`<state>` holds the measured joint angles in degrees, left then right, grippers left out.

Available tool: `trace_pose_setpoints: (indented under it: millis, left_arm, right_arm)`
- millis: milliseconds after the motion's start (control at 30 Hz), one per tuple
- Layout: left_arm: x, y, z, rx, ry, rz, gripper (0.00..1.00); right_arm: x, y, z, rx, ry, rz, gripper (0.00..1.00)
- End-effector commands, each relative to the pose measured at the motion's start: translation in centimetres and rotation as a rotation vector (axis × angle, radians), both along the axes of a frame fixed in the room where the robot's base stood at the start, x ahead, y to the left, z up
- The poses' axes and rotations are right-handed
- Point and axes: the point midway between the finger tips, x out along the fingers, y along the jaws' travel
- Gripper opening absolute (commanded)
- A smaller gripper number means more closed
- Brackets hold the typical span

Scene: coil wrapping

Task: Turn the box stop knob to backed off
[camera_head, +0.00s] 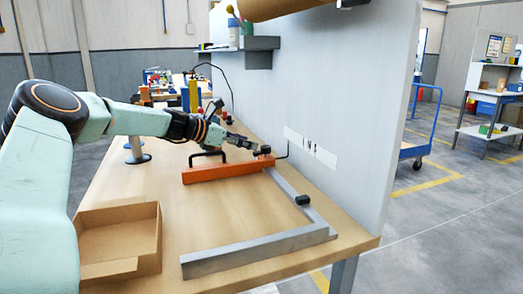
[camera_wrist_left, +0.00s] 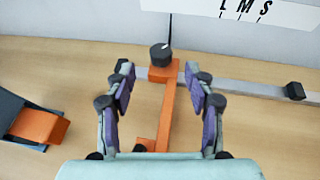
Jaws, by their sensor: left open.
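A black knob (camera_wrist_left: 160,54) sits on the end of an orange bar (camera_wrist_left: 168,105), close to the wall. In the head view the knob (camera_head: 265,150) is at the right end of the orange bar (camera_head: 225,172). A second black knob (camera_wrist_left: 294,90) is on the grey rail (camera_wrist_left: 250,88) to the right; which one is the box stop knob is not marked. My left gripper (camera_wrist_left: 160,76) is open and empty. Its fingers lie either side of the orange bar in the picture, just short of the first knob. No contact shows. My right gripper is not in view.
A grey L-shaped frame (camera_head: 258,248) lies on the wooden table, with an open cardboard box (camera_head: 120,238) to its left. The upright panel (camera_head: 345,110) bears an L M S label (camera_head: 312,148). The tabletop inside the frame is clear.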

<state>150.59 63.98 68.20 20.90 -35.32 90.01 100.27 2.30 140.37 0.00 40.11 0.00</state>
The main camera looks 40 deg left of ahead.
Motion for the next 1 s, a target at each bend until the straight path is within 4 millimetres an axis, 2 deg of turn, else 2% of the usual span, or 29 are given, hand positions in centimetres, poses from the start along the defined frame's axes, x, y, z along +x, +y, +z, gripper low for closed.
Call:
trace_pose_setpoints:
  millis: [33, 100, 400, 633, 967, 1000]
  left_arm:
    - [0.5, -0.2, -0.8, 0.005, 0.004, -0.002, 0.54]
    - [1.1, -0.5, -1.0, 0.004, 0.002, -0.002, 0.54]
    - [4.2, -1.3, -2.3, 0.004, 0.002, 0.001, 0.54]
    - [5.6, -1.8, -2.6, 0.001, 0.0, 0.001, 0.54]
    - [5.8, -1.8, -2.5, 0.0, -0.002, 0.001, 0.54]
    - [5.8, -1.8, -2.5, 0.0, -0.002, 0.001, 0.5]
  right_arm:
    - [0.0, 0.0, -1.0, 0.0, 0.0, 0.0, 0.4]
    - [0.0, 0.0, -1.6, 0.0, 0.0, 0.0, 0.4]
    - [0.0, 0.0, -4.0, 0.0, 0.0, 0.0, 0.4]
    - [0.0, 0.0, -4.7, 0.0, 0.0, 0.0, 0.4]
    - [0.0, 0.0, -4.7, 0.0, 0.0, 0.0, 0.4]
    - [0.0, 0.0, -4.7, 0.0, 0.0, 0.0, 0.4]
